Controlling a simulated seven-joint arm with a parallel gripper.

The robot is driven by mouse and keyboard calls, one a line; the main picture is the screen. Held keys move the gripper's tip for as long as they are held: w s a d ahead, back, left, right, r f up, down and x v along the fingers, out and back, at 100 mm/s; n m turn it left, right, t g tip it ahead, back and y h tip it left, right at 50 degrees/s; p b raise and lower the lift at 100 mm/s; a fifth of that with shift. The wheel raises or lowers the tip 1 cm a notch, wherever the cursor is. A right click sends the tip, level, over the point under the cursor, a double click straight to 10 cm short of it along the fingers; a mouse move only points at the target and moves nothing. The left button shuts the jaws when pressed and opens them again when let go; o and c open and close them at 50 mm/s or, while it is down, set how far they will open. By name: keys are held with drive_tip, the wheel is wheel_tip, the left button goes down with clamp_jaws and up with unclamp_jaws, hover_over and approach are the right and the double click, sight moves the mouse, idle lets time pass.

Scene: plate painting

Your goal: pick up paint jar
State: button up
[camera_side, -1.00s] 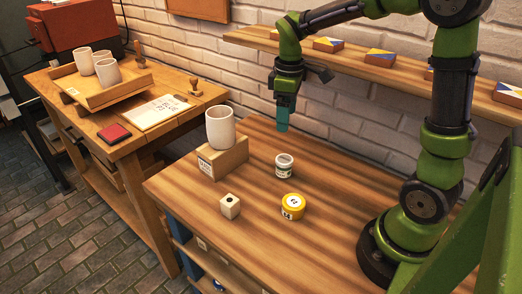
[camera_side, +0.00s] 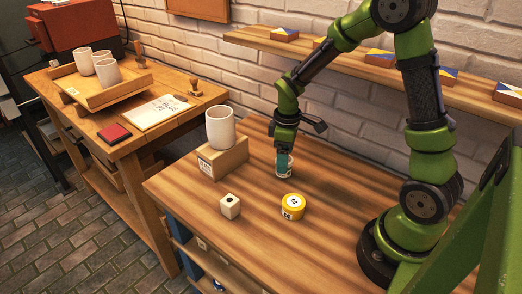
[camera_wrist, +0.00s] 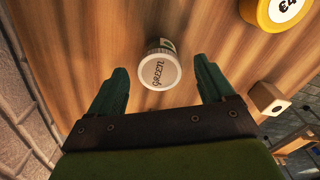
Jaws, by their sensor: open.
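The paint jar (camera_side: 284,171) is a small white jar with a green label band, upright on the wooden table. In the wrist view its white lid (camera_wrist: 160,71) reads "green". My gripper (camera_side: 284,158) is right at the jar in the side view and hides most of its upper part. In the wrist view my gripper (camera_wrist: 156,85) is open, with one teal finger on either side of the jar and a gap to each.
A white cup (camera_side: 220,127) sits on a wooden block (camera_side: 222,158) to the left. A shelf (camera_side: 380,72) runs along the brick wall behind.

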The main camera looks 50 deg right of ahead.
wheel_tip(320, 180, down, 4)
drive_tip(key=shift+r, duration=0.15)
drive_tip(key=c, duration=1.2)
